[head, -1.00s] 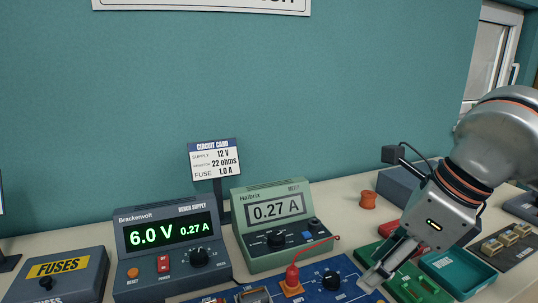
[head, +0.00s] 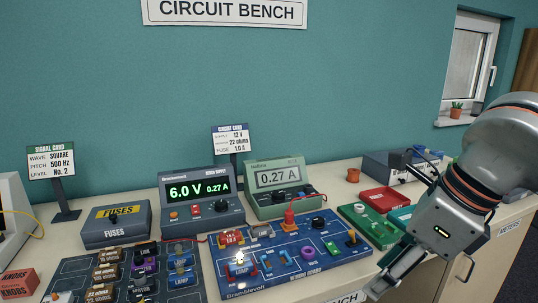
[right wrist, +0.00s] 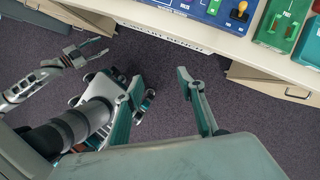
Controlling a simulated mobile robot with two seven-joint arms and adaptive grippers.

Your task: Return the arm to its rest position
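My right arm comes in from the right in the head view. Its gripper (head: 378,287) is at the front edge of the bench, right of the blue wiring board (head: 262,281). In the right wrist view the two fingers of the right gripper (right wrist: 159,77) stand wide apart with only dark floor between them; it is empty. My left gripper (right wrist: 90,53) shows in the right wrist view at the upper left, over the floor, with its fingers apart and nothing visible in them. It is out of the head view.
The bench front edge (right wrist: 215,45) is close to the right gripper. Red (head: 384,198), green (head: 372,238) and teal trays stand near the right arm. The power supply (head: 200,228) reads 6.0 V, 0.27 A; the meter (head: 277,209) reads 0.27 A. Floor below is open.

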